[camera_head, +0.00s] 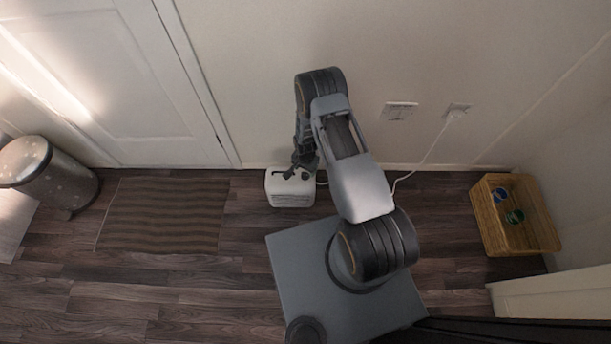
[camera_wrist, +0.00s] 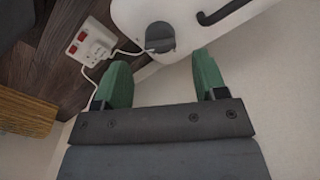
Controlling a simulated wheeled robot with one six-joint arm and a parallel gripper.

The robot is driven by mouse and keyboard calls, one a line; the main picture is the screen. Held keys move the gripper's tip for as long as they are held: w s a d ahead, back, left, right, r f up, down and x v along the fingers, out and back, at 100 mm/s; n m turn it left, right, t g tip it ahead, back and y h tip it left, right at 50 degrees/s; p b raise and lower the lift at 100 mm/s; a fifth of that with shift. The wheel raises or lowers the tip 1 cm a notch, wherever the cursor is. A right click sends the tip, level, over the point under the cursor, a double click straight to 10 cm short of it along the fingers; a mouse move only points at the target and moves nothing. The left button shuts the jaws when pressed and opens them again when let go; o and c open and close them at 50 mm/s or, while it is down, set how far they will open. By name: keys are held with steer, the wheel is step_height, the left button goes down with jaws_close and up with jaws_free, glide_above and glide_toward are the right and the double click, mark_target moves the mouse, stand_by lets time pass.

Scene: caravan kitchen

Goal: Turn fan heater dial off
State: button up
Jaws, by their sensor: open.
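The white fan heater (camera_head: 290,190) stands on the floor by the wall, left of my base in the head view. Its white top (camera_wrist: 190,22) fills the upper part of the wrist view. A round grey dial (camera_wrist: 160,37) sits on that top near its edge. My gripper (camera_wrist: 158,72) has two green fingers, spread apart and empty. In the wrist view the dial lies just beyond the fingertips, roughly between them; I cannot tell whether they touch it. In the head view my gripper (camera_head: 299,170) is over the heater and partly hides its top.
A dark handle (camera_wrist: 228,10) rises from the heater top beside the dial. A white cable (camera_head: 428,155) runs to a wall socket (camera_head: 458,108). A wicker basket (camera_head: 485,215) stands right, a bin (camera_head: 70,185) left. A striped mat (camera_head: 160,220) lies before the door.

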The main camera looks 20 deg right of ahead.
mark_target(306, 174)
steer(key=shift+f+b, duration=0.6)
steer(key=shift+f, duration=1.75)
steer(key=c, duration=0.9)
steer(key=shift+n, duration=0.3)
steer(key=shift+c, duration=0.2)
steer(key=n+b, duration=0.2)
steer(key=n, duration=0.3)
steer(key=shift+f, duration=0.1)
steer(key=n+b, duration=0.2)
steer(key=n, duration=0.5)
steer(key=n+b, duration=0.1)
steer(key=n, duration=1)
steer(key=shift+b, duration=0.35)
steer(key=shift+n, duration=0.3)
